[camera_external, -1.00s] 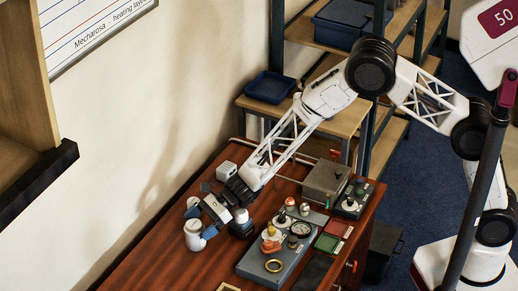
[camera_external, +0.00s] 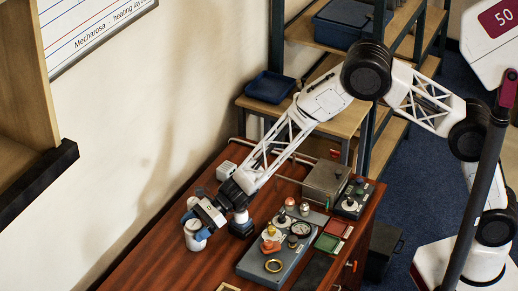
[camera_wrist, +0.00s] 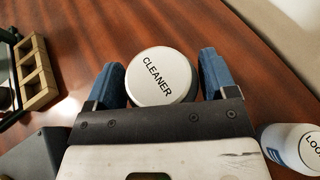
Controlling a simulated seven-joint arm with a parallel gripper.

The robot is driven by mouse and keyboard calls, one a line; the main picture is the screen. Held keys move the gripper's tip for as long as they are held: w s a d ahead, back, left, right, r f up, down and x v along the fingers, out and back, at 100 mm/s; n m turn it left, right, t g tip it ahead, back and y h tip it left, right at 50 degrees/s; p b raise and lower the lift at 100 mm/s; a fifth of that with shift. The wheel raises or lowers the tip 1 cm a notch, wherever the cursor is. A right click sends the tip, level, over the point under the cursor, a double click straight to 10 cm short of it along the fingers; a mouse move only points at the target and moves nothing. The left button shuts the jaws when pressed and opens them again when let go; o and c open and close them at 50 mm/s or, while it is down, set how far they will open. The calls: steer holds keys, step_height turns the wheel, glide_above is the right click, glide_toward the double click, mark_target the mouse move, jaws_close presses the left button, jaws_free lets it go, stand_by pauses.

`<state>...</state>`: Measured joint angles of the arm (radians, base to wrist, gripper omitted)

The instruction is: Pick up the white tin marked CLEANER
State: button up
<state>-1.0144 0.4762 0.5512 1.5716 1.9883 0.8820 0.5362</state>
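The white tin marked CLEANER (camera_wrist: 163,76) stands on the wooden table, its round lid facing the wrist camera. It also shows near the table's wall-side edge in the external view (camera_external: 193,241). My gripper (camera_wrist: 163,80) is open, with one blue finger on each side of the tin. A narrow gap shows between the fingers and the tin in the wrist view. In the external view my gripper (camera_external: 196,225) is at the tin's upper part and hides some of it.
A second white container with blue on it and partly cut-off lettering (camera_wrist: 291,146) stands close by, right of my gripper in the wrist view. A grey panel with gauge and fittings (camera_external: 262,262) lies further right in the external view. A wooden rack (camera_wrist: 37,75) is at left.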

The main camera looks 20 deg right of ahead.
steer(key=c, duration=0.7)
steer(key=shift+r, duration=0.15)
steer(key=shift+r, duration=4.9)
